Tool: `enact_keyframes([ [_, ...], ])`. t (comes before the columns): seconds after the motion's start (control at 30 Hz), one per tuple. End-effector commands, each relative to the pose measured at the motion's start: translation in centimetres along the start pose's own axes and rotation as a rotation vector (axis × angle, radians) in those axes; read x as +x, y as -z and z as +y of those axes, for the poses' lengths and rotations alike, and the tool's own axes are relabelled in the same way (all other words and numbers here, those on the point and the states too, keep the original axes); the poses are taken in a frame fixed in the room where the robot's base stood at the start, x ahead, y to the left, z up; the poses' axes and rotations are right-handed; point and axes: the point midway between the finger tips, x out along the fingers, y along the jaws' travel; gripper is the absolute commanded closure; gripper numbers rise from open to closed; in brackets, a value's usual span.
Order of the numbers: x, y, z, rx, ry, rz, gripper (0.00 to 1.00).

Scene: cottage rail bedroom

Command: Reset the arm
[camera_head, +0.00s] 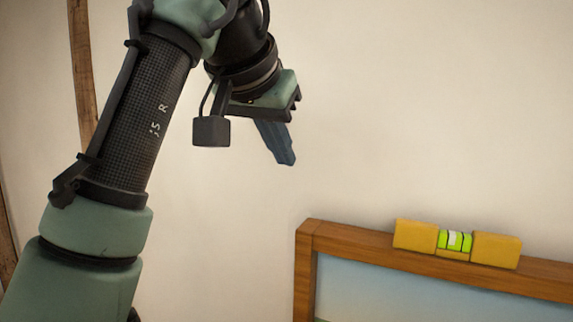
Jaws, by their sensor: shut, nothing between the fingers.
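My arm rises on the left side of the head view and bends over at the top. My gripper (288,161) hangs from its end, pointing down and slightly right, in front of the bare wall. Its blue-grey fingers are together, with nothing between them. It is above and to the left of the wooden frame and apart from it.
A wooden picture frame (348,238) shows at the lower right. A yellow spirit level (415,236) with a green vial rests along its top edge. A wooden post (84,70) runs down the left. The cream wall (430,100) between is clear.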

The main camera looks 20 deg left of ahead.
Motion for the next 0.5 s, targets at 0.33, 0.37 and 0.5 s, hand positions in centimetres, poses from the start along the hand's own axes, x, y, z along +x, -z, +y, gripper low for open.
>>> enact_keyframes([
  [0.33, 0.01, 0.03, 0.01, 0.000, 0.000, 0.000, 1.00],
  [0.37, 0.02, 0.03, 0.01, 0.000, 0.000, 0.000, 1.00],
  [0.5, 0.94, 0.18, 0.98, 0.012, -0.011, 0.033, 1.00],
])
